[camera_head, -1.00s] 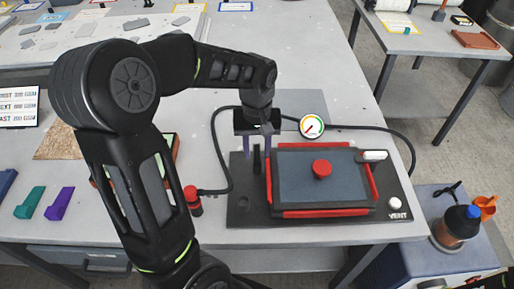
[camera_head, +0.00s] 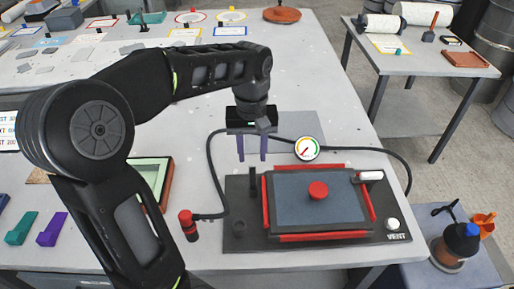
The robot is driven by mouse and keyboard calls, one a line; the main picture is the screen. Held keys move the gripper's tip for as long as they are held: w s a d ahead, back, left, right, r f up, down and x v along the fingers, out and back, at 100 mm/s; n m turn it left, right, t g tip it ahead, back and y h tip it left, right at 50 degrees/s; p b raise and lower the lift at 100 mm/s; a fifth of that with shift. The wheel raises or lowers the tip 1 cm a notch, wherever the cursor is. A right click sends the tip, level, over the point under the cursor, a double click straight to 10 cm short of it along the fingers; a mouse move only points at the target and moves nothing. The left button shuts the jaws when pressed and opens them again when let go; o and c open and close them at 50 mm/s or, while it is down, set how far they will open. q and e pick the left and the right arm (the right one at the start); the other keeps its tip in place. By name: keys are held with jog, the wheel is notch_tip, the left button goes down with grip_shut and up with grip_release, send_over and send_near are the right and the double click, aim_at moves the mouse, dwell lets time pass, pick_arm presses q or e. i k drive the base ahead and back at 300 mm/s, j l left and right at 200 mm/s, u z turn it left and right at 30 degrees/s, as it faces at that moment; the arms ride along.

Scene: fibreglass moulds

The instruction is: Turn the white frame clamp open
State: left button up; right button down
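The white frame clamp (camera_head: 370,176) is a short white bar lying at the back right corner of the red frame (camera_head: 324,237), pointing right. The frame surrounds a dark grey panel (camera_head: 290,210) with a red knob (camera_head: 318,190) on a black base plate (camera_head: 243,246). A black upright post (camera_head: 253,183) stands by the frame's back left corner. My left gripper (camera_head: 252,158) hangs pointing down behind that post, its two purple fingers apart with nothing between them. It is well left of the white clamp. My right gripper is out of view.
A round gauge (camera_head: 306,148) and black hose (camera_head: 380,151) run behind the plate. A white VENT knob (camera_head: 392,224) sits at the plate's front right. A red-capped fitting (camera_head: 187,220) stands left.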

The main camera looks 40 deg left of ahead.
aim_at(368, 178)
jog(key=k, duration=1)
